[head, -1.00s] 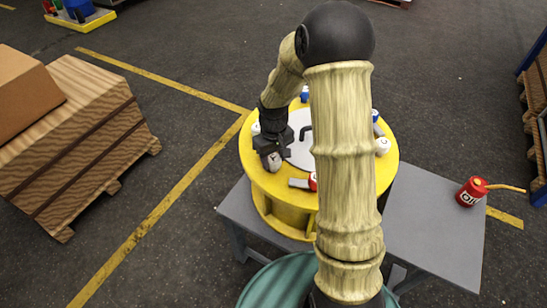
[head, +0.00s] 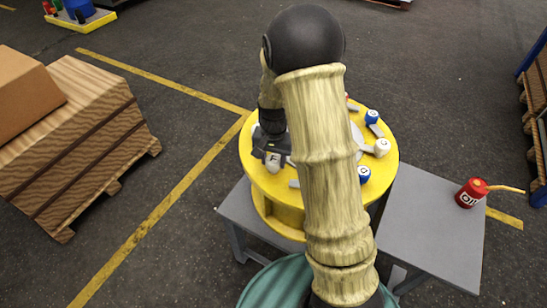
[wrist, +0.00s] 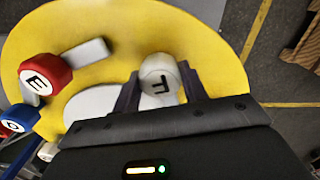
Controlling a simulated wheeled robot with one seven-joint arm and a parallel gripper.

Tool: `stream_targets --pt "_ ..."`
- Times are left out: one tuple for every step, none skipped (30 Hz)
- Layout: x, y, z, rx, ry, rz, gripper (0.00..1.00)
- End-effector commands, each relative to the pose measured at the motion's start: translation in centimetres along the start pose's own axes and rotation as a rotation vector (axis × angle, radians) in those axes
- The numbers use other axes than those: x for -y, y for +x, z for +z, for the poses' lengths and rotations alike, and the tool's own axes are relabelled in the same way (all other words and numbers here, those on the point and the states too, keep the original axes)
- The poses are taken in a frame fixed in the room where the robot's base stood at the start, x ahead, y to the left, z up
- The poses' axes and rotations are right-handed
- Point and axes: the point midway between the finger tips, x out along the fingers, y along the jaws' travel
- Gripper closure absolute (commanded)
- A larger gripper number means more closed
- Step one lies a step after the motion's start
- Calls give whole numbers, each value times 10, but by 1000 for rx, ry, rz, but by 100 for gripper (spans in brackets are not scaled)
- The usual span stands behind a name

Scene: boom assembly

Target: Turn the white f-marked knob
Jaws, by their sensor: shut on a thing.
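The white F-marked knob (head: 273,162) is at the left side of the round yellow table (head: 256,188), its letter facing up. My gripper (head: 270,148) is low over it, and my arm hides part of the table. In the wrist view the knob (wrist: 160,78) sits between the two dark fingers of my gripper (wrist: 160,88), which are shut on it. The letter F looks upside down there. The pale disc in the table's middle (wrist: 95,102) is partly covered by the gripper body.
A red E-marked knob (wrist: 46,74) with a grey lever and a blue knob (wrist: 18,118) are nearby. Blue and white knobs (head: 382,147) stand along the table's right side. A red oil can (head: 470,194) stands on the grey bench (head: 430,230). A wooden crate (head: 85,140) is at the left.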

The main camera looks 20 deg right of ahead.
Motion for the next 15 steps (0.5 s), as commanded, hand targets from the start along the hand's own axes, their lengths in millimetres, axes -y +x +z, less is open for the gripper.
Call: stream_targets --pt "1 -2 -1 -4 44 -1 80" --pt "1 -2 -1 -4 72 -1 80" --pt "1 -3 -1 -5 111 -1 80" --pt "1 -3 -1 -5 140 -2 80" --pt "1 -3 -1 -4 167 -2 80" --pt "1 -3 -1 -4 206 -1 80" --pt "1 -3 -1 -4 235 -2 80" --pt "1 -3 -1 -4 262 -1 80" --pt "1 -3 -1 -4 300 -1 80" --pt "1 -3 -1 -4 327 -1 80" --pt "0 -3 -1 -4 353 -1 80" --pt "1 -3 -1 -4 388 -2 80" --pt "1 -3 -1 -4 413 -2 80" --pt "0 -3 -1 -5 437 -2 80" --pt "0 -3 -1 -5 467 -2 80"
